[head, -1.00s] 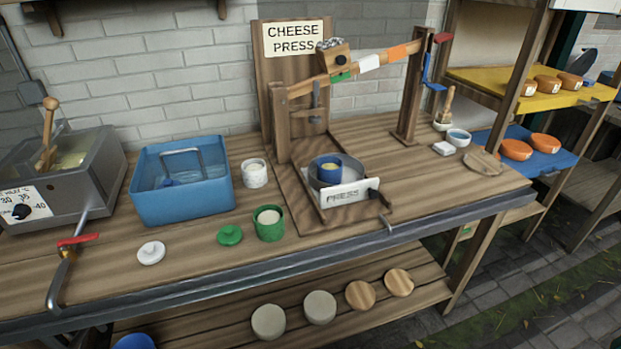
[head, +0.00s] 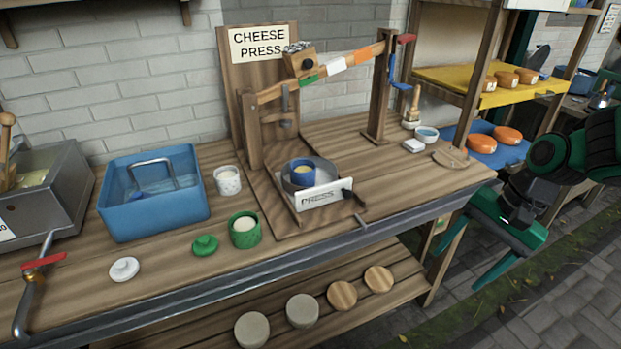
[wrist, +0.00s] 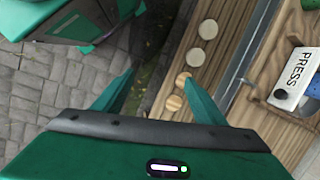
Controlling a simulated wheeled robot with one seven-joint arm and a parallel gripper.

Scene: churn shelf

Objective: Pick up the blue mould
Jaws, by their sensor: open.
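The press lever and posts (head: 380,95) rise behind and above the mould. The white PRESS plate (head: 318,195) stands in front of it. A green mould (head: 244,230), white mould (head: 227,181) and blue basin (head: 155,200) are to the left. Bench right of the press is mostly clear.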

